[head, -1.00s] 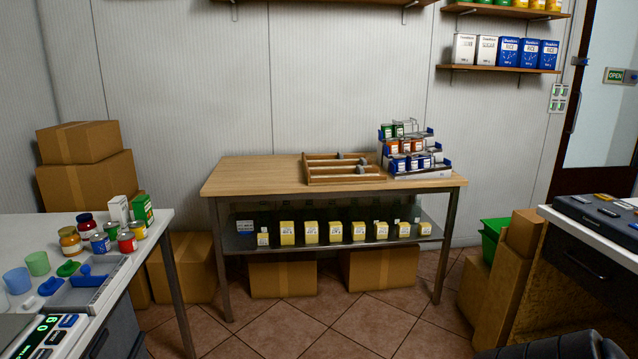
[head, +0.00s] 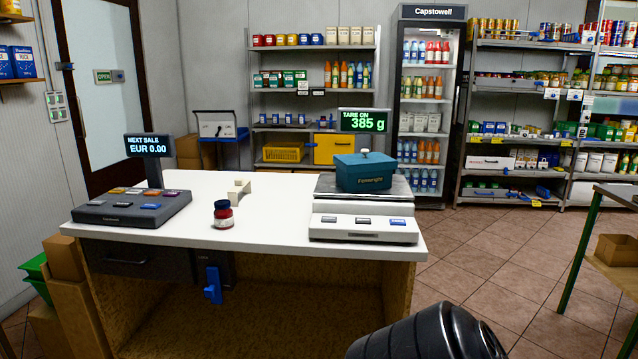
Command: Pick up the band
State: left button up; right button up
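I cannot pick out a band for certain in the head view. On the white counter (head: 190,215) stands a small dark red jar with a dark lid (head: 223,214). Behind it is a small cream-coloured piece (head: 240,190) whose exact shape is hard to tell. A teal box with a light knob (head: 365,173) sits on the scale (head: 362,225) at the counter's right; its display reads "TARE ON 385 g". A blue piece (head: 213,285) hangs at the counter's front. Neither of my grippers shows.
A dark till keypad (head: 132,207) and a "NEXT SALE EUR 0.00" display (head: 148,146) stand at the counter's left. Cardboard boxes (head: 68,290) stand left of the counter. Shelves (head: 313,105) and a drinks fridge (head: 423,110) line the back. Tiled floor is free at right.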

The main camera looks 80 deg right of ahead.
aim_at(241, 183)
jog(key=z, duration=1.45)
jog(key=i, duration=0.25)
